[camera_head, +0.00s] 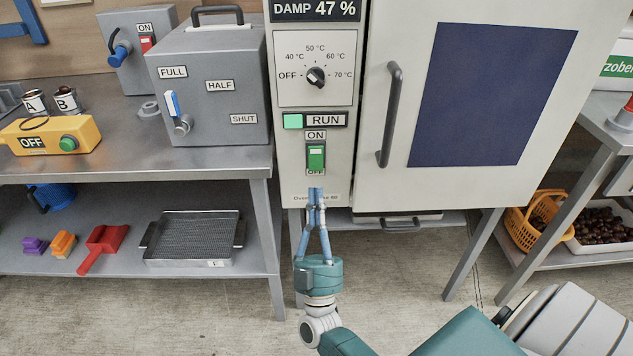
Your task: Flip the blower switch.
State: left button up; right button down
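A green rocker switch (316,157) sits on the pale front panel of the oven cabinet (288,190), with an ON label above it and an OFF label at its lower end. No label reading "blower" is legible. My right gripper (316,192) is just below this switch, its blue fingertips together and pointing up at it. Nothing shows between the fingertips, and whether they touch the panel cannot be told. My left gripper is out of view.
Above the green switch are a lit RUN sign (325,120) and a temperature dial (316,77). The cabinet door handle (390,115) juts out to the right. A grey FULL/HALF/SHUT box (220,105) and a yellow control box (50,136) stand left on the bench.

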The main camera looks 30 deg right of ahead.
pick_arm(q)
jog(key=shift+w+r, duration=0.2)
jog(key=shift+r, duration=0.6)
pick_arm(e)
jog(key=s, duration=0.1)
jog(key=s+a+f, duration=0.2)
jog(key=shift+s+a+f, duration=0.1)
jog(key=shift+s+f, duration=0.15)
jog(key=shift+s, duration=0.1)
